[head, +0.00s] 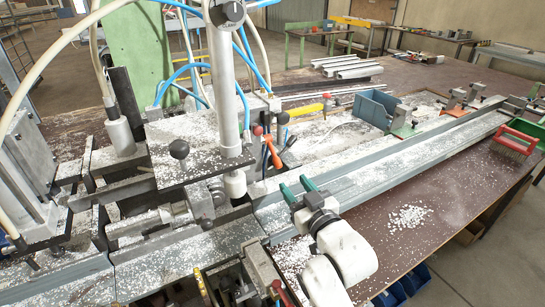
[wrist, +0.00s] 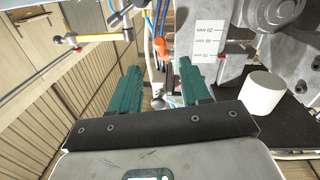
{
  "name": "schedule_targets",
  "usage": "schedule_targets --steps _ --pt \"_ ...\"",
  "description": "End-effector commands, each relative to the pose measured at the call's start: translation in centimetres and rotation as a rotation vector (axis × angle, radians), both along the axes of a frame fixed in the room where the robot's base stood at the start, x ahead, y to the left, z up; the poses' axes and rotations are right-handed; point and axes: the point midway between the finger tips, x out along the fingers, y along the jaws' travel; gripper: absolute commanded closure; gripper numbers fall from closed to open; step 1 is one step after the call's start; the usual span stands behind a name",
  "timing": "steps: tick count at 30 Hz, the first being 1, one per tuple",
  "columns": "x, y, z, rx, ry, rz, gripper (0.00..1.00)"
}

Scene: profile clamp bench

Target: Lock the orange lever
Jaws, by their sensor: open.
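The orange lever (head: 272,152) stands tilted on the clamp fixture beside the grey column in the head view. An orange part, seemingly the same lever, shows small beyond the fingertips in the wrist view (wrist: 160,46). My gripper (head: 298,187) has green fingers and is in front of the lever, lower and slightly right of it in the head view, over the grey profile rail. In the wrist view my gripper (wrist: 162,76) has its fingers apart, with nothing held between them. The lever and fingers appear apart. The lever's lower end is partly hidden.
The grey column (head: 226,90) and blue hoses stand left and behind. A yellow-handled tool (head: 308,109) lies behind. A blue-grey bin (head: 375,108) and red-handled brush (head: 518,137) are farther right. White chips litter the bench.

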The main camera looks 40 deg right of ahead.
Motion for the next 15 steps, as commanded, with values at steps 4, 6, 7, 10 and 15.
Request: schedule_targets --steps 4,6,7,10,15 --pt "1.4 -0.5 0.2 -0.001 -0.002 -0.001 0.53" --pt "2.5 -0.9 0.3 -0.001 -0.002 -0.001 0.53" --pt "3.0 -1.1 0.2 -0.001 -0.002 -0.001 0.53" --pt "4.7 -1.8 0.3 -0.002 -0.002 -0.001 0.53" --pt "7.4 -2.9 0.2 -0.001 -0.001 -0.001 0.53"
